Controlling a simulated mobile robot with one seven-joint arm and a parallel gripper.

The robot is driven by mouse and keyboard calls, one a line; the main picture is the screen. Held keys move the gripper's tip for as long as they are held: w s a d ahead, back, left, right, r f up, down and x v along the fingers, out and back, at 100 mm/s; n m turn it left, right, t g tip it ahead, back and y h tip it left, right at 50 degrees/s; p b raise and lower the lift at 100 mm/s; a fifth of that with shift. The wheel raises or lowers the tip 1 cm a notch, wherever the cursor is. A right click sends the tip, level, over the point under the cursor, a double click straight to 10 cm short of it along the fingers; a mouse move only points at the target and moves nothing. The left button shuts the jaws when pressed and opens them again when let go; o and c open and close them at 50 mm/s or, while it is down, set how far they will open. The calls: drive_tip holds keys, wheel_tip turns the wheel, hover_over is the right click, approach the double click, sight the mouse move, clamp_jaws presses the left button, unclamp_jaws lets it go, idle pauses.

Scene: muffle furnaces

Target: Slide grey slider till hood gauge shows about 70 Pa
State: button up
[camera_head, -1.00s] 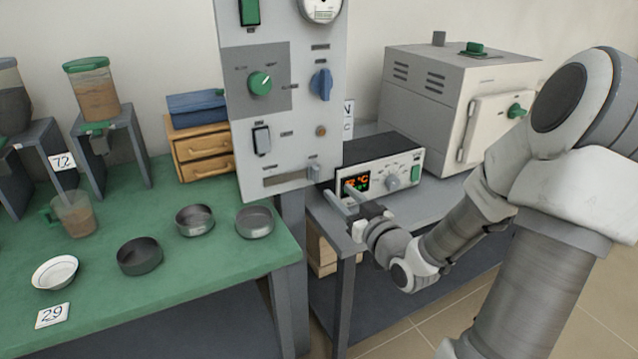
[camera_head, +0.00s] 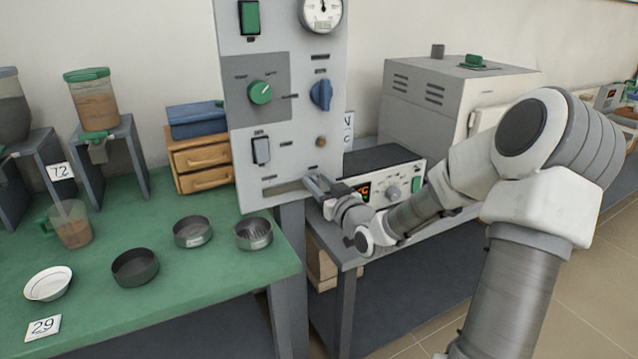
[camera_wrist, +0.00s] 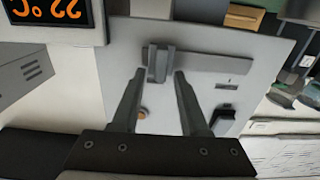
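The grey panel (camera_head: 280,130) carries a round white hood gauge (camera_head: 321,13) at its top right, with figures too small to read. In the wrist view the grey slider (camera_wrist: 158,63) stands at one end of its slot (camera_wrist: 205,62). The slot (camera_head: 278,193) shows low on the panel in the head view, its right end partly hidden by my gripper (camera_head: 315,182). In the wrist view my gripper (camera_wrist: 159,78) is open, with one finger on each side of the slider and gaps to both. I cannot tell whether the fingertips reach past its front.
A green knob (camera_head: 260,92), a blue knob (camera_head: 321,93) and a rocker switch (camera_head: 261,150) sit higher on the panel. A controller box (camera_head: 385,168) stands close to the right of the gripper. A green table (camera_head: 90,285) with several dishes lies left.

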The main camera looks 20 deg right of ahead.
clamp_jaws()
drive_tip(key=shift+f, duration=0.1)
idle(1.1)
